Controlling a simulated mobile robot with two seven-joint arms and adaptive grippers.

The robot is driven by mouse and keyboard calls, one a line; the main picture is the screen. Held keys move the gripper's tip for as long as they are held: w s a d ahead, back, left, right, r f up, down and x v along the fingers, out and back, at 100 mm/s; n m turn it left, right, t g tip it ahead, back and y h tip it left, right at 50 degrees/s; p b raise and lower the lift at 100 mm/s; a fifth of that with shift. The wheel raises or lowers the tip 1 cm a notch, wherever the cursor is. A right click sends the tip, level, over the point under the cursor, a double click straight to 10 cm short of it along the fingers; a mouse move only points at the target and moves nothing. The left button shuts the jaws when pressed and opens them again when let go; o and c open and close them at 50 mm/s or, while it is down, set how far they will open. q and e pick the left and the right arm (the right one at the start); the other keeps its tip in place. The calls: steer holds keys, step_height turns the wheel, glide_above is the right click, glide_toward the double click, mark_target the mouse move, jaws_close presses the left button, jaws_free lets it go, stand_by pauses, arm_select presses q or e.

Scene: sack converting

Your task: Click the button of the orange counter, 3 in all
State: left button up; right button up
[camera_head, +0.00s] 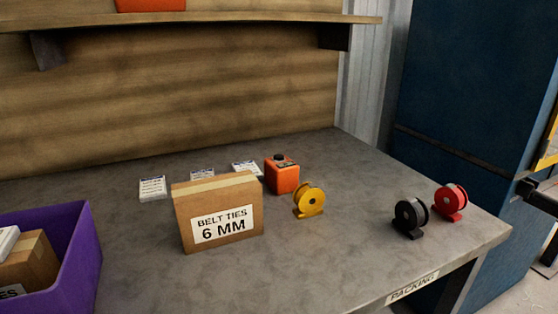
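The orange counter (283,178) is a small orange box standing on the grey table, behind and to the right of a cardboard box. A dark part with a button and a small display shows on its top (281,159); the digits are too small to read. Its lower left edge is close to the cardboard box's right side in the picture. Neither of my grippers shows in the head view.
Black (409,217) and red (450,202) reels stand farther right. A purple bin (76,262) is at left. White cards (152,188) lie behind.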

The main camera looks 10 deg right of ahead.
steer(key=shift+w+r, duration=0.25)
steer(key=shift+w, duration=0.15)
